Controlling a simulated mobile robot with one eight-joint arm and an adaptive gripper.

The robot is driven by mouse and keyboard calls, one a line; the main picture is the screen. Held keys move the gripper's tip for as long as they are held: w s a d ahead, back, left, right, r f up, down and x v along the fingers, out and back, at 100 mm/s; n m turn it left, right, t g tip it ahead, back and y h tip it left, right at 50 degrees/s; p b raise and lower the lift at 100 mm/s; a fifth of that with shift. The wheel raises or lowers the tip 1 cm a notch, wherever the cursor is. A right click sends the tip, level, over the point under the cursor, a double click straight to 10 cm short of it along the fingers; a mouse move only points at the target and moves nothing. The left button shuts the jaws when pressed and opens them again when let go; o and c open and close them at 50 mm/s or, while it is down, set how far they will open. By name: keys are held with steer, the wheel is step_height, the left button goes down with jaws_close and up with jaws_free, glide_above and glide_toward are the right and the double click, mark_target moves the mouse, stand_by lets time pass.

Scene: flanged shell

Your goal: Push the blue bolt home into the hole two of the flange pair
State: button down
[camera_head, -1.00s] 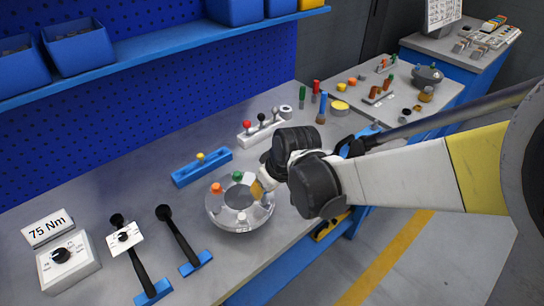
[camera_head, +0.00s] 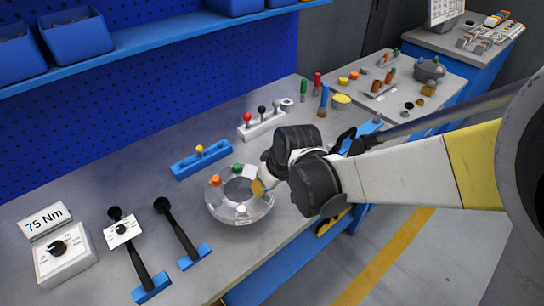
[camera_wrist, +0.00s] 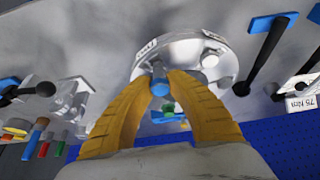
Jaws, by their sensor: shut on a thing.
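The flange pair (camera_head: 228,213) is a round, pale metal ring on the bench, with orange and green bolt heads at its left and back. It also shows in the wrist view (camera_wrist: 188,48). My gripper (camera_head: 260,187) is at the ring's right side in the head view. In the wrist view its yellow fingers (camera_wrist: 160,88) are shut on the blue bolt (camera_wrist: 158,74), whose head shows between the tips at the flange rim. The bolt's lower part and the hole under it are hidden, so I cannot tell how deep it sits.
A blue rack with a yellow knob (camera_head: 201,158) and a white rack with several knobs (camera_head: 262,124) stand behind. Two black-handled tools (camera_head: 176,232) and a 75 Nm box (camera_head: 64,254) are at the left. Several loose bolts stand at the back right.

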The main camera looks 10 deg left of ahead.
steer(key=shift+f+b, duration=1)
steer(key=shift+f, duration=0.2)
steer(key=c, duration=1.3)
jaws_free()
steer(key=shift+r, duration=0.1)
steer(key=v, duration=1.2)
